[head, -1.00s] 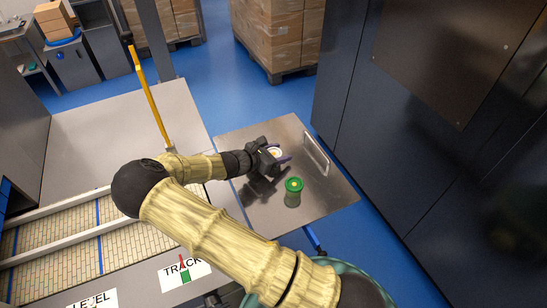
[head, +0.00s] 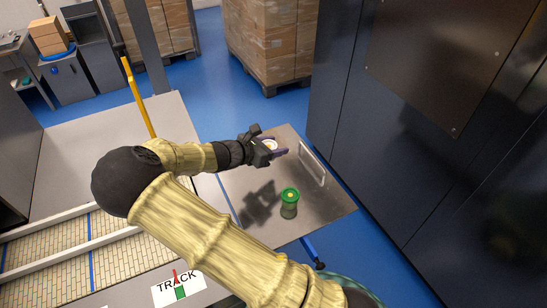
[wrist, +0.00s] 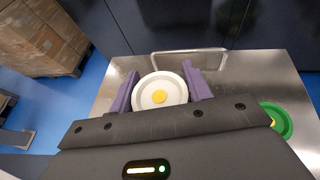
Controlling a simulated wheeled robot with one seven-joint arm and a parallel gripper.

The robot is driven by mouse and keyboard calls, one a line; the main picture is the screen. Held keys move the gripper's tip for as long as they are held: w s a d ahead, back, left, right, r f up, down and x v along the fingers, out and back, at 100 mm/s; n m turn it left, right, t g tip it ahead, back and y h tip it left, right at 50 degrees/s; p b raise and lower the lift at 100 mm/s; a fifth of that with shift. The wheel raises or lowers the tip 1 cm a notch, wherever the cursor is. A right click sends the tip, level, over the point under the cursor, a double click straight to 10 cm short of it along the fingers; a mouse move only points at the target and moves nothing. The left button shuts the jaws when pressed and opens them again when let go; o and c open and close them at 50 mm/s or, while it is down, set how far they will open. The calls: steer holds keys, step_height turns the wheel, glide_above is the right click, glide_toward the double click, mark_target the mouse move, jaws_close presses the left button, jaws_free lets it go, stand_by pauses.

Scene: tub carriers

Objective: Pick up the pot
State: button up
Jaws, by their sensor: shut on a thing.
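A white pot (wrist: 158,92) with a round pale lid and a yellow centre spot is between the purple fingers of my gripper (wrist: 166,90) in the wrist view. In the head view the white pot (head: 270,143) shows only partly behind the fingers of my gripper (head: 274,151). My gripper is shut on it and holds it above the metal table, with the arm's shadow falling apart from it. A green pot (head: 289,204) with a yellow centre spot stands upright on the table. Its green lid (wrist: 278,120) shows at the right of the wrist view.
The metal table (head: 247,221) has a wire handle (head: 312,164) along its far right edge. A dark cabinet (head: 430,130) stands close to the right. A conveyor (head: 60,250) is at the lower left, with a yellow post (head: 138,98) behind. Boxes on a pallet (head: 272,40) stand at the back.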

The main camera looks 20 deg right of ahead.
steer(key=shift+r, duration=1)
